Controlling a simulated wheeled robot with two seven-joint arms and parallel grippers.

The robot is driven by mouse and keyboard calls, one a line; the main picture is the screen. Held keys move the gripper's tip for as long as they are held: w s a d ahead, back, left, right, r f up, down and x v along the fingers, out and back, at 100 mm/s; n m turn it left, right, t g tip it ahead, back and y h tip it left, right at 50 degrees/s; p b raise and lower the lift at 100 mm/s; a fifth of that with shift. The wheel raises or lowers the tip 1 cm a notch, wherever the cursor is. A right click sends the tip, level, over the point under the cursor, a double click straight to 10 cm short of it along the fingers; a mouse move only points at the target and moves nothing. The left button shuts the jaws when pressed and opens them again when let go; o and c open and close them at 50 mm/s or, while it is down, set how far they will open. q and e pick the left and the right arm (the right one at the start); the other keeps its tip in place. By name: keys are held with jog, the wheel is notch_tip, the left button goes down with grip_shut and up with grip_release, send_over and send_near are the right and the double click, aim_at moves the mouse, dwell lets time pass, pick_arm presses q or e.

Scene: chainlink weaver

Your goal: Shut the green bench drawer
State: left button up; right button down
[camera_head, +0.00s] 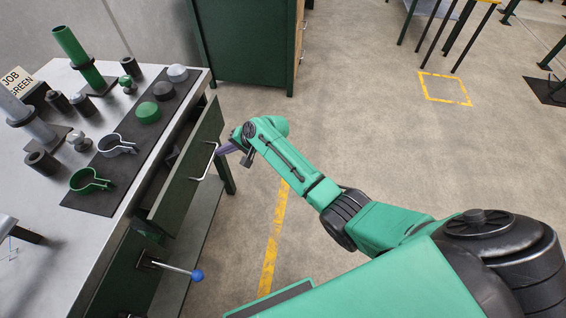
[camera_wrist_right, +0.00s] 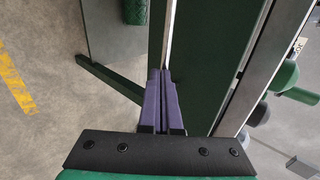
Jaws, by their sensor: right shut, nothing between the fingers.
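The green bench drawer (camera_head: 187,170) stands pulled out from the right side of the workbench, with a gap between its front and the bench edge. Its bar handle (camera_head: 206,162) is on the outer face. My right gripper (camera_head: 222,149) is shut and empty, with its purple fingers at the drawer front near the handle; I cannot tell whether they touch. In the right wrist view the shut fingers (camera_wrist_right: 161,85) point toward the green drawer front (camera_wrist_right: 205,60). My left gripper is not in view.
The workbench top (camera_head: 50,210) holds a dark mat (camera_head: 125,165) with clamps and round caps, plus several cylinders and a sign. A lever with a blue knob (camera_head: 197,275) sticks out below the drawer. A green cabinet (camera_head: 240,45) stands behind.

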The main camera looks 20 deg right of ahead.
jog(key=w+a, duration=0.1)
jog(key=a+b, duration=0.1)
jog(key=shift+w+a+f, duration=0.1)
jog(key=shift+w+a, duration=0.25)
jog(key=shift+a, duration=0.05)
jog(key=shift+a+r, duration=0.1)
jog(key=shift+r, duration=0.1)
jog(key=shift+w+r, duration=0.1)
